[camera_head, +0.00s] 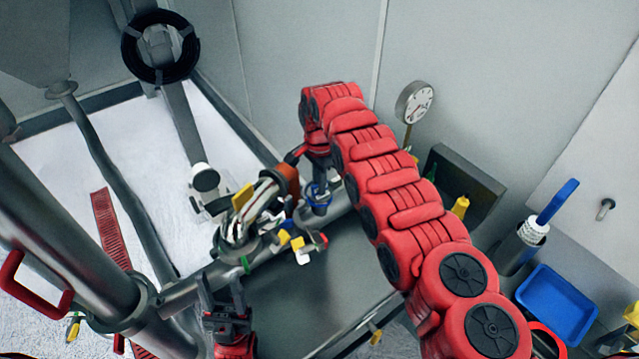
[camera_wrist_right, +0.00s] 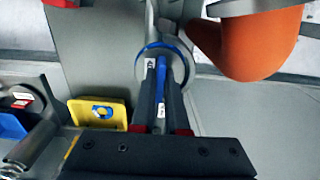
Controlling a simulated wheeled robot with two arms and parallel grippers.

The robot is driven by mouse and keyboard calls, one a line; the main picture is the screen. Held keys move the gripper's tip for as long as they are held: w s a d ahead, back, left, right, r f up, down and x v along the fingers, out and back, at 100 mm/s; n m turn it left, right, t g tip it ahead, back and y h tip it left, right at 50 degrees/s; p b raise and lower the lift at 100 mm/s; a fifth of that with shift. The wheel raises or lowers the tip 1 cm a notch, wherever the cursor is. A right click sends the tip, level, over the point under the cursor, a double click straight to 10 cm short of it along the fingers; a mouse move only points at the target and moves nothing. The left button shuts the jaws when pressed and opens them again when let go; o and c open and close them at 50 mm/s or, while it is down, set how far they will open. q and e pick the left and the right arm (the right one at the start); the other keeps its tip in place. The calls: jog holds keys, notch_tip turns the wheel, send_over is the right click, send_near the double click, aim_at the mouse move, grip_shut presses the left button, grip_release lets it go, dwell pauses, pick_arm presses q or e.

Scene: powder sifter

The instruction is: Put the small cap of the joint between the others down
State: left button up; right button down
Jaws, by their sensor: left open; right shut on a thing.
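My right gripper (camera_head: 319,180) hangs from the red arm above the pipe joint in the head view. In the right wrist view its two dark fingers (camera_wrist_right: 161,92) are shut on a narrow blue part, which I take to be the small cap's grip (camera_wrist_right: 160,72). A round grey piece with a blue rim (camera_wrist_right: 141,64) lies around or just beyond the fingertips; a blue ring also shows at the pipe in the head view (camera_head: 317,197). I cannot tell whether the cap touches the joint. My left gripper (camera_head: 222,296) is open and empty at the lower left, near the pipe.
An orange rounded part (camera_wrist_right: 258,40) is close to the right gripper. A gauge (camera_head: 414,102) and blue tray (camera_head: 556,303) stand to the right.

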jog(key=shift+f, duration=0.35)
jog(key=c, duration=0.9)
grip_release()
jog(key=shift+r, duration=0.1)
jog(key=shift+r, duration=0.6)
notch_tip(320, 180, up, 7)
jog(key=shift+f+p, duration=0.15)
jog(key=shift+p, duration=0.25)
notch_tip(320, 180, up, 5)
jog(key=p, duration=0.2)
jog(key=shift+p, duration=0.35)
